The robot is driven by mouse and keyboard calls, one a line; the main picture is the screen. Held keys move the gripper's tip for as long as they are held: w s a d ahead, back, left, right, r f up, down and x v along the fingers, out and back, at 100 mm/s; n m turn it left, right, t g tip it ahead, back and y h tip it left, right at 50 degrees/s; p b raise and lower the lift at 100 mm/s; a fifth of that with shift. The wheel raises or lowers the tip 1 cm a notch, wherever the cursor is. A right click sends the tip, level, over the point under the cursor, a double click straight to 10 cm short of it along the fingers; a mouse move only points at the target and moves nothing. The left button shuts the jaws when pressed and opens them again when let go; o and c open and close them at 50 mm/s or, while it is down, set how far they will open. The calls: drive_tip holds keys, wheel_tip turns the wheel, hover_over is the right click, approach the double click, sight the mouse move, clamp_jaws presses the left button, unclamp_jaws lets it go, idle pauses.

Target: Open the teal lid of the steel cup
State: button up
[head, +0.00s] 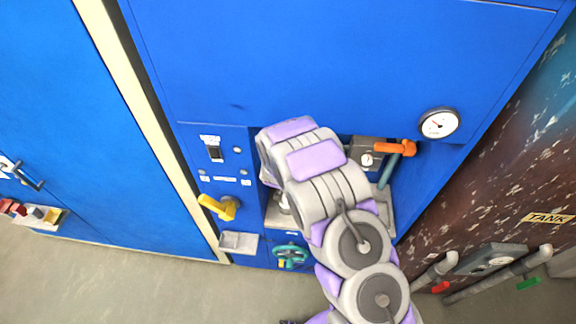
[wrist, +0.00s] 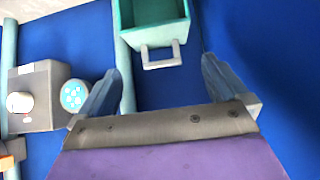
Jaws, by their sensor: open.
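In the wrist view, a teal box-like part (wrist: 155,22) with a pale grey loop handle (wrist: 161,56) shows at the top. I cannot tell for sure whether it is the teal lid. My gripper (wrist: 162,85) is open and empty, its two fingers apart below the loop, which lies between their lines and apart from them. In the head view, my arm covers the recess and hides my gripper. A small silvery piece (head: 284,203) shows at the arm's left edge, perhaps part of the steel cup; the rest is hidden.
A grey box (wrist: 38,95) with a round dial is left of the fingers. In the head view, an orange handle (head: 395,148), gauge (head: 439,123), yellow lever (head: 219,207) and teal handwheel (head: 290,254) are on the blue cabinet (head: 330,60). A rusty tank stands right.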

drive_tip(key=v, duration=1.1)
drive_tip(key=shift+a, duration=0.1)
wheel_tip(320, 180, down, 13)
drive_tip(key=w+t+b, duration=0.2)
drive_tip(key=t+b, duration=0.7)
drive_tip(key=b, duration=0.5)
drive_tip(key=w+b, duration=0.1)
drive_tip(key=w, duration=0.3)
drive_tip(key=w+b, duration=0.1)
drive_tip(key=w, duration=0.4)
drive_tip(key=w+d+b, duration=0.1)
drive_tip(key=w, duration=0.4)
drive_tip(key=shift+f, duration=0.1)
drive_tip(key=shift+w+b, duration=0.35)
drive_tip(key=shift+w, duration=0.6)
